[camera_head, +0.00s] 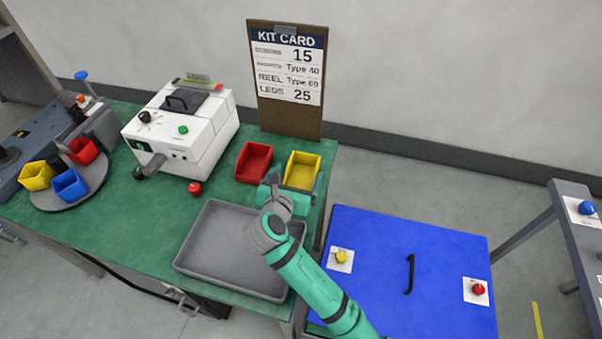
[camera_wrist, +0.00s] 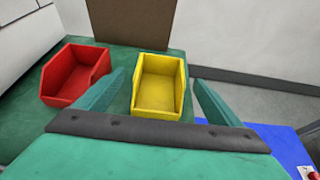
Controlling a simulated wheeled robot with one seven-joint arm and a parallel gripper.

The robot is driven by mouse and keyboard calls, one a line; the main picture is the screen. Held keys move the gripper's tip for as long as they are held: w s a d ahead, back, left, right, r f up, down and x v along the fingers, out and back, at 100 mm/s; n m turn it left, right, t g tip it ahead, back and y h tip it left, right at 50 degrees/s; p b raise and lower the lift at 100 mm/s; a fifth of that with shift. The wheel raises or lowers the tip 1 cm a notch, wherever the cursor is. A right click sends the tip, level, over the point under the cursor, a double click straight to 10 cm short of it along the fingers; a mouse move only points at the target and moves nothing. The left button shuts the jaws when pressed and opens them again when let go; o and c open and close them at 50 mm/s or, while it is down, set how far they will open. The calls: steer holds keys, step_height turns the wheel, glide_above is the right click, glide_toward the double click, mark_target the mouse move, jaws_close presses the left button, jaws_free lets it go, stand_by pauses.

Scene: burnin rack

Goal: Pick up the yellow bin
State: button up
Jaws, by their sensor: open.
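A yellow bin (camera_head: 302,170) stands upright on the green table at its back right corner, in front of the kit card board. It also shows in the wrist view (camera_wrist: 158,84), between my fingers and beyond or level with their tips. My gripper (camera_wrist: 155,92) is open, with one finger on each side of the bin; I cannot tell how far down the fingers reach along it. In the head view my gripper (camera_head: 291,191) is at the near side of the bin. Another yellow bin (camera_head: 37,176) stands on the round turntable at the left.
A red bin (camera_head: 254,162) stands just left of the yellow bin. A grey tray (camera_head: 190,256) lies under my arm. A white machine (camera_head: 180,130) stands behind left. The kit card board (camera_head: 287,115) rises behind the bins. A blue lid (camera_head: 440,246) is to the right.

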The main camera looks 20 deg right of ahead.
mark_target(306, 160)
steer(key=shift+f+x, duration=0.15)
steer(key=shift+x, duration=1.25)
steer(key=shift+f+x, duration=0.1)
steer(key=shift+x, duration=1.35)
steer(key=shift+s, duration=0.15)
steer(key=shift+c, duration=0.5)
steer(key=c, duration=1.1)
